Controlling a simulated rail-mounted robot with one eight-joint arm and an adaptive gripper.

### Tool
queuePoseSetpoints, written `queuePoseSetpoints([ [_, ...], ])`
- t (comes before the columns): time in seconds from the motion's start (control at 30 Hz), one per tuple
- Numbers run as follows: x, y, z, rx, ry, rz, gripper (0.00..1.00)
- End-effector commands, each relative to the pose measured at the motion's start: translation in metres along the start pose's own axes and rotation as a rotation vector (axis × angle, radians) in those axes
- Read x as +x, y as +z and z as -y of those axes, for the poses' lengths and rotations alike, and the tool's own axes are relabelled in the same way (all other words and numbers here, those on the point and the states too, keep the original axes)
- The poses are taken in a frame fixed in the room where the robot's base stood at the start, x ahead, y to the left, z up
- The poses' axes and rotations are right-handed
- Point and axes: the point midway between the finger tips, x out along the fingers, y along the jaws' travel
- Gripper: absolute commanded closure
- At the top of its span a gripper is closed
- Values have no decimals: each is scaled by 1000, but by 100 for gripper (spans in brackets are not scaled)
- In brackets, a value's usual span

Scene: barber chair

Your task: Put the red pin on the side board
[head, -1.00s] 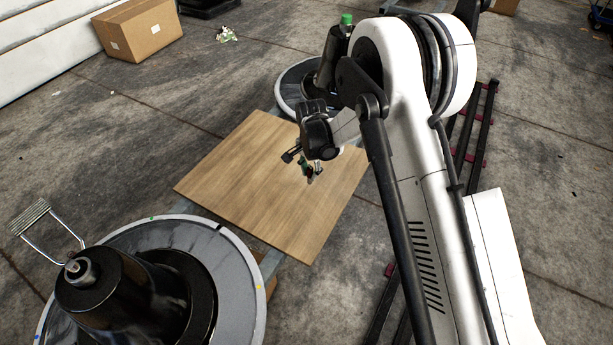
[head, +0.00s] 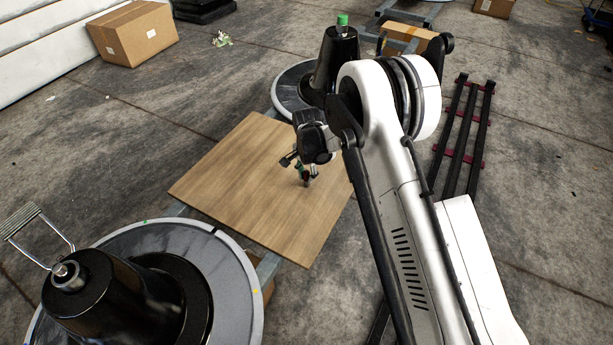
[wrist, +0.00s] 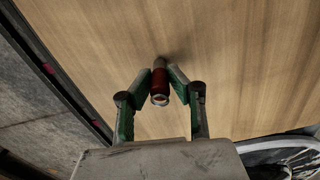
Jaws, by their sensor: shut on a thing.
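The red pin (wrist: 160,85) is a small red cylinder with a metal end, held between the green fingertips of my gripper (wrist: 161,78) in the wrist view. My gripper is shut on it. In the head view my gripper (head: 304,176) is over the right part of the wooden side board (head: 250,180). The board also fills most of the wrist view (wrist: 235,60). A soft shadow lies by the pin's far end; I cannot tell whether the pin touches the board.
A round chair base with a black column (head: 110,300) stands at the front left, with a metal footrest (head: 35,235). Another black column with a green top (head: 335,60) stands behind the board. A cardboard box (head: 132,35) is at the back left. Dark rails (head: 465,140) lie at right.

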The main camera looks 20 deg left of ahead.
Motion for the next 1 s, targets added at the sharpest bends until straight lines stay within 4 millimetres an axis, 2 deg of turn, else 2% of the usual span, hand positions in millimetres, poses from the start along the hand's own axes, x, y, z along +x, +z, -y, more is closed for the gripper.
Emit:
queuePoseSetpoints([
  [0.13,4,0,0,0,0,0,100],
  [0.17,4,0,0,0,0,0,81],
  [0.3,3,0,0,0,0,0,64],
  [0.67,-2,0,0,0,0,0,64],
  [0.77,-16,0,0,0,0,0,64],
  [1.0,-65,0,0,0,0,0,64],
])
